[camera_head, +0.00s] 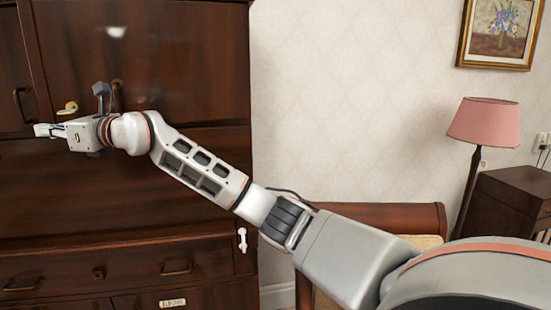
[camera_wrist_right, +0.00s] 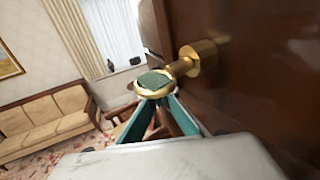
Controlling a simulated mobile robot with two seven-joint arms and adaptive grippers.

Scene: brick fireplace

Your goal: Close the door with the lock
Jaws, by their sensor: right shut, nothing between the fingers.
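The dark wooden cabinet door (camera_head: 180,60) fills the upper left of the head view. A small brass lock piece (camera_head: 68,108) sticks out near its left edge. In the right wrist view, the lock (camera_wrist_right: 198,55) is a brass stem with a flat oval end projecting from the dark wood. My right gripper (camera_head: 42,130) is just below and left of the lock piece in the head view. In the wrist view its teal fingers (camera_wrist_right: 155,96) are closed together right at the oval end, gripping nothing; contact is unclear. My left gripper is out of view.
A metal pull (camera_head: 22,105) is on the neighbouring left panel. Drawers (camera_head: 120,270) lie below the door, with a white tag-like piece (camera_head: 242,239) at the side. A chair (camera_head: 390,220) is behind my right arm. A pink lamp (camera_head: 484,122) stands right. A sofa (camera_wrist_right: 45,125) shows in the wrist view.

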